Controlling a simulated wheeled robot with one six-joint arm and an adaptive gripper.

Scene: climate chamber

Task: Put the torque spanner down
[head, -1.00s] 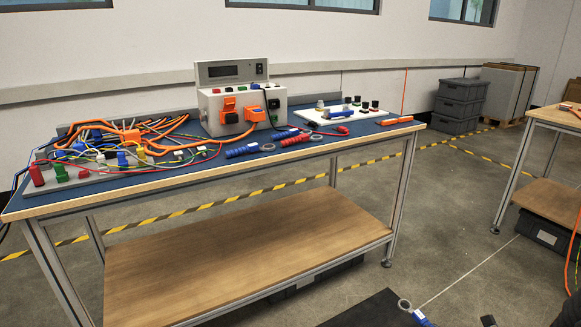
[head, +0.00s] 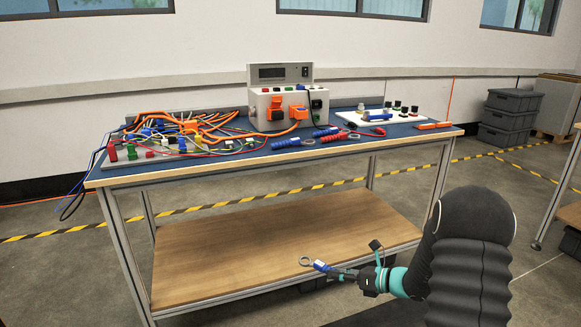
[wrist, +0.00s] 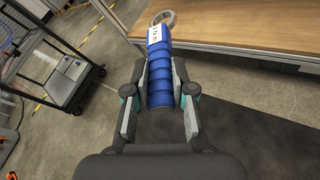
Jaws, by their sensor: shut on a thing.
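The torque spanner (wrist: 160,72) is blue with a ribbed grip, a white label and a grey ring end. My gripper (wrist: 160,95) is shut on its ribbed handle, with the ring end pointing away from me. In the head view the spanner (head: 320,265) and my gripper (head: 345,274) show in front of the workbench's lower wooden shelf (head: 230,250). The spanner is held in the air, below the height of the blue bench top (head: 220,160).
On the bench top lie other blue (head: 287,145) and red (head: 334,137) handled tools, a tangle of cables (head: 190,128), a tester box (head: 288,108) and a white board (head: 382,117). A narrow clear strip runs along its front edge. The lower shelf looks bare.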

